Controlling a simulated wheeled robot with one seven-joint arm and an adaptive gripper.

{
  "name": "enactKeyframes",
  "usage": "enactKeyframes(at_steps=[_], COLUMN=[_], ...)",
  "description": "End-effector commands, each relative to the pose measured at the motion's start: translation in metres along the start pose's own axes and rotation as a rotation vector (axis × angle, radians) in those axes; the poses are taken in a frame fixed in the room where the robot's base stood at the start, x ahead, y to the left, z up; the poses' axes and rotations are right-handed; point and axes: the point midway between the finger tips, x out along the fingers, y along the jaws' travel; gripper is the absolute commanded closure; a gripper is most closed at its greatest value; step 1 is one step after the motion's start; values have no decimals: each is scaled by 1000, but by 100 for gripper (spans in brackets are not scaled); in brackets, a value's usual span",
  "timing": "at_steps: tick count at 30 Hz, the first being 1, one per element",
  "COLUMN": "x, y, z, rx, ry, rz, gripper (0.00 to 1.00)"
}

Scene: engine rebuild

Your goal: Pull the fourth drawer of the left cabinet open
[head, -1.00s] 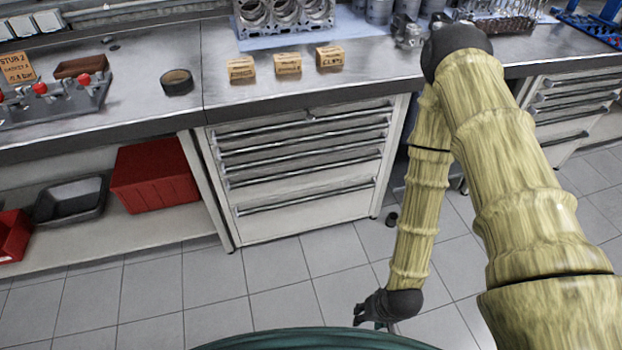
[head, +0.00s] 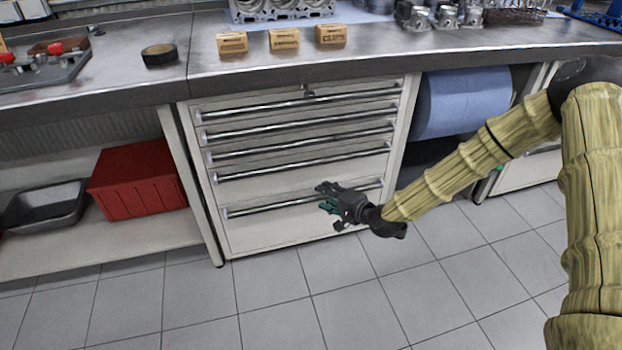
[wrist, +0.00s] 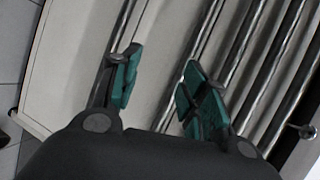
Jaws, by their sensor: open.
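The left cabinet (head: 200,190) is a light grey drawer unit under the bench, with several long bar handles. Its drawers look shut. The fourth drawer's handle (head: 285,165), counted from the top, runs above the wider-spaced bottom handle (head: 265,207). My gripper (head: 325,197) is open and empty in front of the lower right part of the cabinet. In the wrist view, the handles run steeply across the picture. The fourth handle (wrist: 210,30) passes between my green-padded fingers (wrist: 163,84), nearer the right one. The bottom handle lies behind the left finger. I cannot tell how far the fingers are from the bar.
A red bin (head: 135,180) and a grey tray (head: 45,205) sit on the open shelf at left. A blue roll (head: 462,100) is right of the cabinet. Small boxes stand on the metal bench (head: 230,65). The tiled floor (head: 270,300) in front is clear.

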Motion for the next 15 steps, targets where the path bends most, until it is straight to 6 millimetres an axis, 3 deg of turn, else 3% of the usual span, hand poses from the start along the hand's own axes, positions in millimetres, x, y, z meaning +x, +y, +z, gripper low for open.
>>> enactKeyframes(at_steps=[3, 6, 15], x=[14, 18, 32], y=[-16, -29, -42], z=[-27, -39, -46], rx=[45, 69, 84], ry=[17, 20, 21], rz=[-89, -132, -159], gripper=[56, 56, 56])
